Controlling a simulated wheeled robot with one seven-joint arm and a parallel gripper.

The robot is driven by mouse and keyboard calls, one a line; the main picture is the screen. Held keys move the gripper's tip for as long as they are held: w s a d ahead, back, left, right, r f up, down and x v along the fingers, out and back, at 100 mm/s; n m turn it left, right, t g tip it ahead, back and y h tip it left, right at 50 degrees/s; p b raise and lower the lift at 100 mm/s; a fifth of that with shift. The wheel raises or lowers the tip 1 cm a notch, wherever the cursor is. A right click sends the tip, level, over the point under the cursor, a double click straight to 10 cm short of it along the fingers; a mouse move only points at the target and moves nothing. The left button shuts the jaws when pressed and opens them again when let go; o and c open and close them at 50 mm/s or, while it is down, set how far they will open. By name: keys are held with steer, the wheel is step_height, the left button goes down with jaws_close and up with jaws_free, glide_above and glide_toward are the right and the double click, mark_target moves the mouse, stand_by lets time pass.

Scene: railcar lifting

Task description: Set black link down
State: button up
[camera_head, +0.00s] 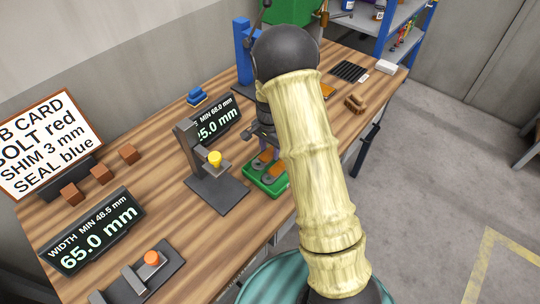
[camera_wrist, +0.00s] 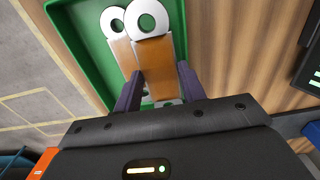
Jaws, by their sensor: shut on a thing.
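My gripper (camera_wrist: 160,72) is shut on a link (camera_wrist: 155,52) with an orange-brown shank and a pale ring end with a hole. No black shows on this link in the wrist view. It lies over a second, similar link (camera_wrist: 118,48) and partly hides it. Both are within the outline of a green tray (camera_wrist: 78,42). The green tray also shows in the head view (camera_head: 252,184), where the link ends look dark grey. I cannot tell whether the held link touches the lower link or the tray floor. My arm hides part of the tray's surroundings.
A grey stand with a yellow knob (camera_head: 215,158) is just left of the tray. Displays reading 65.0 mm (camera_head: 95,232) and partly hidden digits (camera_head: 217,125) stand on the wooden bench. Brown blocks (camera_head: 101,173) and a fixture with an orange knob (camera_head: 152,258) are farther left.

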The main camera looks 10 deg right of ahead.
mark_target(270, 152)
step_height(270, 152, down, 3)
steer(key=shift+f+p, duration=0.1)
steer(key=shift+p, duration=0.35)
steer(key=shift+s+f, duration=0.15)
steer(key=shift+f, duration=0.15)
jaws_close()
steer(key=o, duration=1.1)
jaws_free()
steer(key=shift+c, duration=0.2)
steer(key=shift+o, duration=1.4)
steer(key=shift+s+f, duration=0.1)
steer(key=shift+s, duration=0.1)
steer(key=shift+w+r+b, duration=0.2)
steer(key=shift+r+b, duration=0.15)
steer(key=shift+r, duration=0.25)
step_height(270, 152, up, 11)
steer(key=b, duration=0.1)
steer(key=shift+w+b, duration=0.15)
steer(key=shift+b, duration=0.25)
